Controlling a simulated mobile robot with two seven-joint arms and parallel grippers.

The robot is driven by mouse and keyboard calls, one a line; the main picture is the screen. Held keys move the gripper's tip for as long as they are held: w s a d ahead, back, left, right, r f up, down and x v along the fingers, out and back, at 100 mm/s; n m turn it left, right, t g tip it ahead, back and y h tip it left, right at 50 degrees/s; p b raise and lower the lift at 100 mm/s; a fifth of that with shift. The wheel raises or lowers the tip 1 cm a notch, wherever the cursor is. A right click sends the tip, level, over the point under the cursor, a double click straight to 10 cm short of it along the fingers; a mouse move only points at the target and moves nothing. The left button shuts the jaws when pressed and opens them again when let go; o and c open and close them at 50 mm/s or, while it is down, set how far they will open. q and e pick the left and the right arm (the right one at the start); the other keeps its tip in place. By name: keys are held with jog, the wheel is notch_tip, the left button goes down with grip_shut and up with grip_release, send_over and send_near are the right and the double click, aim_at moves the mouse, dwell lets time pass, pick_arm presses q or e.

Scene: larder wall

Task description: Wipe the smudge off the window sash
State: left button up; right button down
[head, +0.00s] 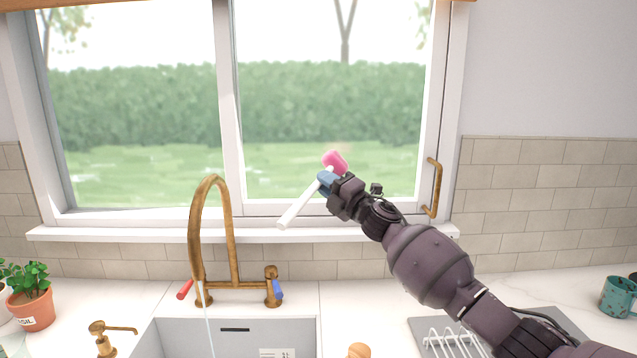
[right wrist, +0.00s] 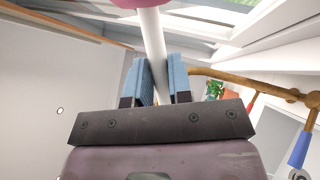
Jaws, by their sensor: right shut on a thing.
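My right gripper (head: 326,182) is shut on the white handle (head: 297,207) of a wand with a pink sponge head (head: 335,160). The head is up in front of the lower part of the right window sash (head: 433,100); I cannot tell whether it touches the glass. A faint pinkish haze (head: 343,150) shows just above the head, perhaps the smudge, partly hidden by it. In the right wrist view the handle (right wrist: 152,35) runs between the blue finger pads, and the pink head (right wrist: 139,3) is cut off at the top. My left gripper is not in view.
A brass faucet (head: 193,235) with running water stands left of the arm, over the sink (head: 180,338). A brass window handle (head: 434,187) sticks out at the right. A potted basil (head: 32,308) is at the left, a dish rack (head: 452,343) and a teal mug (head: 617,297) at the right.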

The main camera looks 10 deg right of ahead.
jog(key=shift+d, duration=0.2)
jog(key=s+d+r+p, duration=0.1)
jog(key=s+d+r, duration=0.1)
jog(key=d, duration=0.7)
jog(key=shift+d+r+p, duration=0.15)
jog(key=shift+r+p, duration=0.1)
jog(key=shift+p, duration=0.1)
dwell(1.1)
jog(key=w+a, duration=0.1)
jog(key=a, duration=0.5)
jog(key=shift+w+a+p, duration=0.2)
jog(key=shift+a+p, duration=0.1)
jog(key=shift+a, duration=0.05)
dwell(0.4)
